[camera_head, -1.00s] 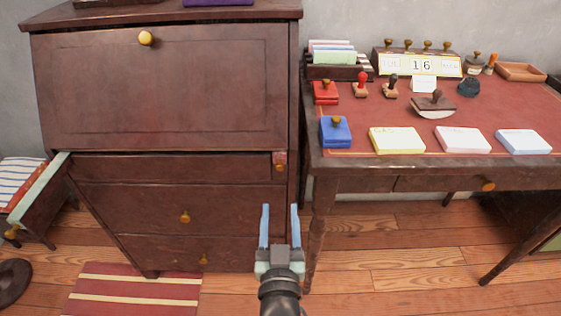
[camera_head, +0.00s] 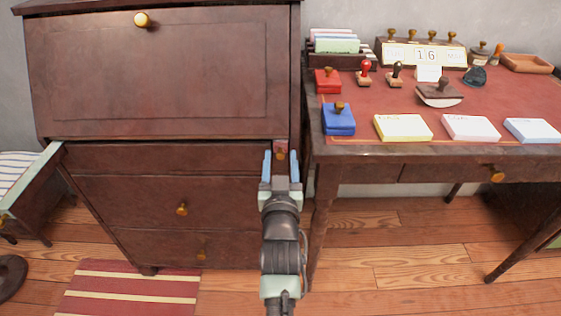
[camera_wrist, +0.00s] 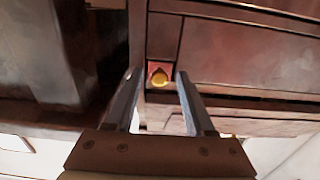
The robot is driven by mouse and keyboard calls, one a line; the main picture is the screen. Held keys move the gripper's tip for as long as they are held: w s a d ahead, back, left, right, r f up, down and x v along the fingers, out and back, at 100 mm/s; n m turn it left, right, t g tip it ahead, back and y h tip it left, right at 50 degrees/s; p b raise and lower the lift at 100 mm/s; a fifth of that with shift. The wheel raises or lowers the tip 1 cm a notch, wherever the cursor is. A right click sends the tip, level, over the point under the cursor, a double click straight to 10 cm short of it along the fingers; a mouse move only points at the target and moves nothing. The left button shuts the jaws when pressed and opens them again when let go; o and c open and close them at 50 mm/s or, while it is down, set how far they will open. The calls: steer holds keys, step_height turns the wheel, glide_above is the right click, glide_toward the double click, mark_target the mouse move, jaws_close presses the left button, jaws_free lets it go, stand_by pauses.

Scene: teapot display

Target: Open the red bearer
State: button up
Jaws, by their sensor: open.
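The red bearer (camera_head: 281,148) is a small red-faced block with a brass knob, set in the right front of the dark wooden bureau (camera_head: 160,80), just under its closed slanted lid. It looks flush with the front. In the wrist view the red bearer (camera_wrist: 153,67) sits between and beyond the fingertips, its knob facing me. My gripper (camera_head: 281,158) is open and empty, with blue fingers pointing at the bearer. In the wrist view my gripper (camera_wrist: 157,76) has one finger on each side of the knob. I cannot tell whether they touch it.
A pale green bar (camera_head: 40,172) sticks out from the bureau's left side. Drawers with brass knobs (camera_head: 182,209) lie below. A desk (camera_head: 390,150) with stamps, ink pads and paper blocks stands close on the right. A striped rug (camera_head: 130,290) lies on the floor.

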jaws_close()
stand_by(1.4)
